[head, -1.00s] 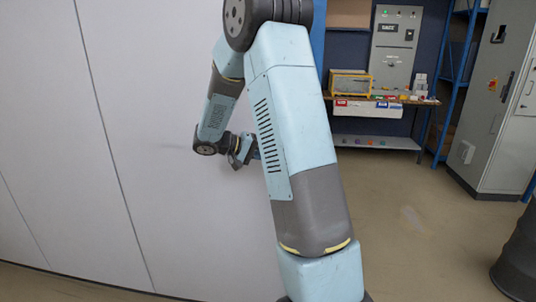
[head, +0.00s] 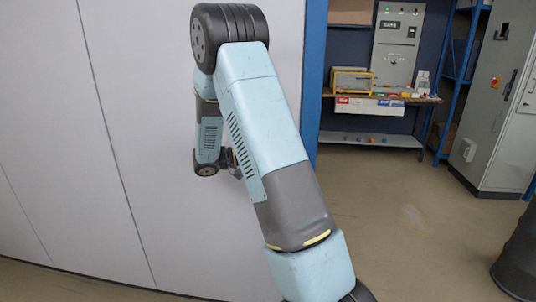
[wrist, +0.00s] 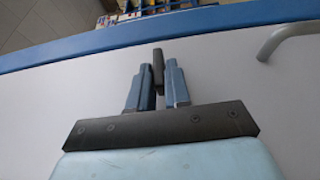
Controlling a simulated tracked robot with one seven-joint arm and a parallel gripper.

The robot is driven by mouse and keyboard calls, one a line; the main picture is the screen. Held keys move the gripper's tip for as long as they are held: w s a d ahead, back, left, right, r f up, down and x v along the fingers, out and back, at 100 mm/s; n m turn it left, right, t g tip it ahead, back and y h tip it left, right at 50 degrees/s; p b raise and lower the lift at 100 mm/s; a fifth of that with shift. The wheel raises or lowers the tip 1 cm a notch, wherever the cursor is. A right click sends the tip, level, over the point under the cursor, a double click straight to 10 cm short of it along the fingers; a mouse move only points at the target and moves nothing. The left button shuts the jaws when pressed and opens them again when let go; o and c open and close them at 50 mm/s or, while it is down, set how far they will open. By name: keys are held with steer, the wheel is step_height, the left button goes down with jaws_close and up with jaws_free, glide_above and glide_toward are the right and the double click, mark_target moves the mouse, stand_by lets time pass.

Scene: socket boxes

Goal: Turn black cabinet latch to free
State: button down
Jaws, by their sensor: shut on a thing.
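In the wrist view the two blue fingers of my gripper (wrist: 158,88) stand on either side of a narrow black piece that looks like the latch (wrist: 158,66). The gripper is shut on it. The latch points up the picture, against a pale grey panel (wrist: 225,75). Its base is hidden between the fingers. In the head view my forearm covers most of the gripper and the latch is not visible.
A curved grey handle (wrist: 284,36) stands on the panel to the right of the fingers. A blue edge (wrist: 110,44) borders the panel. In the head view a workbench (head: 385,98), a grey cabinet (head: 495,110) and a dark barrel (head: 518,255) stand to the right, with clear floor between.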

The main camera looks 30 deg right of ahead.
steer(key=shift+f, duration=0.15)
steer(key=c, duration=1.2)
jaws_free()
steer(key=shift+o, duration=0.2)
steer(key=v, duration=1.4)
steer(key=shift+d, duration=0.1)
steer(key=s+d+r+t+y, duration=0.1)
steer(key=s+r+y, duration=0.3)
steer(key=s, duration=0.3)
steer(key=s+d+r+y, duration=0.2)
steer(key=s+r+y, duration=0.25)
steer(key=s, duration=0.35)
steer(key=s+a+r+n+t+y, duration=0.1)
steer(key=s+a+t+y, duration=0.3)
steer(key=s, duration=0.4)
steer(key=s+a+r+n+t+y, duration=0.2)
steer(key=s+a+r+t+y, duration=0.1)
steer(key=s, duration=0.5)
steer(key=shift+a+r+t+y, duration=0.3)
steer(key=shift+a+t+y, duration=0.3)
steer(key=shift+t+y, duration=0.55)
